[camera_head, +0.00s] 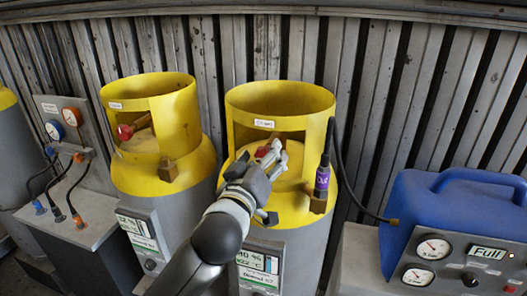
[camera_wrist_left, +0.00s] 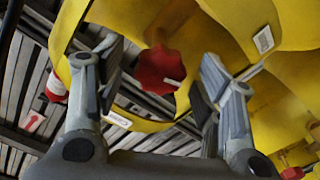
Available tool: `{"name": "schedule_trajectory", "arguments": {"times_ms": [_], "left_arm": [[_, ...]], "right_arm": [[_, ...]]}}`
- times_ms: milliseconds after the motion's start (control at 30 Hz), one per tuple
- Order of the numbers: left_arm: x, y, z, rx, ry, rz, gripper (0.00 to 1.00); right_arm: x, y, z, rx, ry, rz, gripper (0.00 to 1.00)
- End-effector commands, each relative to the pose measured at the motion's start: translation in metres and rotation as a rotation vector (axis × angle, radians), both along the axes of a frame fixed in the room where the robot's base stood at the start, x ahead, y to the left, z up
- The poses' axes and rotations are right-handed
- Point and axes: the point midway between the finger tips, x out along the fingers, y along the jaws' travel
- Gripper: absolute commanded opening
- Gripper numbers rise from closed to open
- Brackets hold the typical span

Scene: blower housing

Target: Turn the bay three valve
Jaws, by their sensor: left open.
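A red valve knob (camera_wrist_left: 160,70) with a small white mark sits inside the cut-out yellow collar (camera_head: 280,98) of the right-hand gas cylinder. In the head view only a bit of its red shows behind my fingers. My left gripper (camera_head: 264,158) reaches into the collar opening. In the left wrist view its two fingers are open on either side of the knob, with gaps visible, so it appears apart from them. The bay label on the collar is too small to read. My right gripper is not in view.
A second yellow-collared cylinder (camera_head: 160,180) with its own red valve (camera_head: 129,130) stands to the left. A purple-banded fitting (camera_head: 322,180) with a black hose hangs at the collar's right side. A blue case with gauges (camera_head: 430,215) stands at right.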

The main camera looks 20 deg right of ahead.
Motion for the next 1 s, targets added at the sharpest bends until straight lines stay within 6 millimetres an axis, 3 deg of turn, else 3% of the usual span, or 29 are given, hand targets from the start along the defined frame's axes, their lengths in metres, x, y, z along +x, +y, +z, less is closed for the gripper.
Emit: {"name": "schedule_trajectory", "arguments": {"times_ms": [500,833,1000], "left_arm": [[0.0097,-0.0065,-0.0001,0.0,0.0,0.0,0.61],[0.0097,-0.0063,-0.0002,0.0,0.0,0.0,0.18],[0.0097,-0.0064,-0.0002,0.005,-0.003,0.0,0.16]], "right_arm": [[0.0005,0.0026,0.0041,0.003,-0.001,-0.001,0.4],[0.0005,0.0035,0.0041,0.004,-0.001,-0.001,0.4],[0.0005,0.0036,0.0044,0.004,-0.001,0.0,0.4]]}}
